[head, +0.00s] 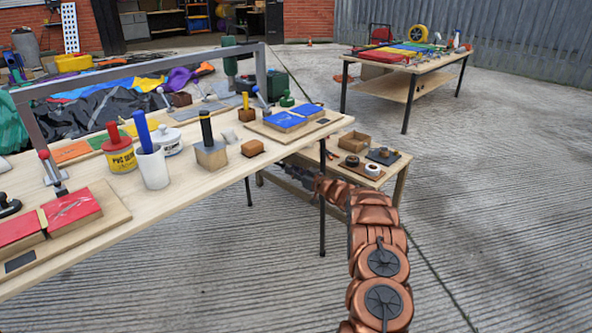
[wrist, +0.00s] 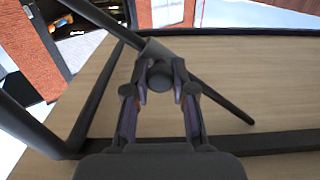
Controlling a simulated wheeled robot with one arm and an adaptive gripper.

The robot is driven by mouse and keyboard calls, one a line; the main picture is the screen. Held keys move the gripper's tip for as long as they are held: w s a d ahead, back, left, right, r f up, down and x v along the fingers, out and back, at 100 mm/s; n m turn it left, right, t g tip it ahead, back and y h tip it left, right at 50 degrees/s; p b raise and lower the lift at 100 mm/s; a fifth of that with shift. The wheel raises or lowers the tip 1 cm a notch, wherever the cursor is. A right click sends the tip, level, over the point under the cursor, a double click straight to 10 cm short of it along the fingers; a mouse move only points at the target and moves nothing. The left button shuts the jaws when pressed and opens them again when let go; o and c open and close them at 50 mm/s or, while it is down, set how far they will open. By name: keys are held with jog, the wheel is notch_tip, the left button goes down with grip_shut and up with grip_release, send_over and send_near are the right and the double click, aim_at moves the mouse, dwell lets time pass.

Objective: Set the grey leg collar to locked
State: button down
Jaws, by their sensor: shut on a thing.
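The grey leg collar (wrist: 153,49) sits around a thin dark table leg (wrist: 215,98) that runs diagonally across the wrist view. A round dark knob (wrist: 160,76) on the collar faces my wrist camera. My gripper (wrist: 160,84) is shut on this knob, one finger on each side. I cannot tell from the picture whether the collar is locked. In the head view, my copper-coloured arm reaches under the long workbench, and its end (head: 292,174) is partly hidden there. The collar cannot be made out in the head view.
The workbench (head: 180,208) carries pots, a PVC glue can (head: 121,157) and colored pads. A low table (head: 395,185) with a wooden box (head: 354,142) stands close to my arm. Another table (head: 445,64) is at the back right. The concrete floor at right is clear.

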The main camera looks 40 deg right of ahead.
jog(key=shift+w+r, duration=0.1)
jog(key=c, duration=1.4)
grip_release()
jog(key=o, duration=0.4)
jog(key=shift+f, duration=0.2)
jog(key=shift+o, duration=0.2)
jog(key=shift+d, duration=0.1)
jog(key=s+d, duration=0.1)
jog(key=s, duration=1.1)
jog(key=shift+d, duration=0.3)
jog(key=shift+a, duration=0.1)
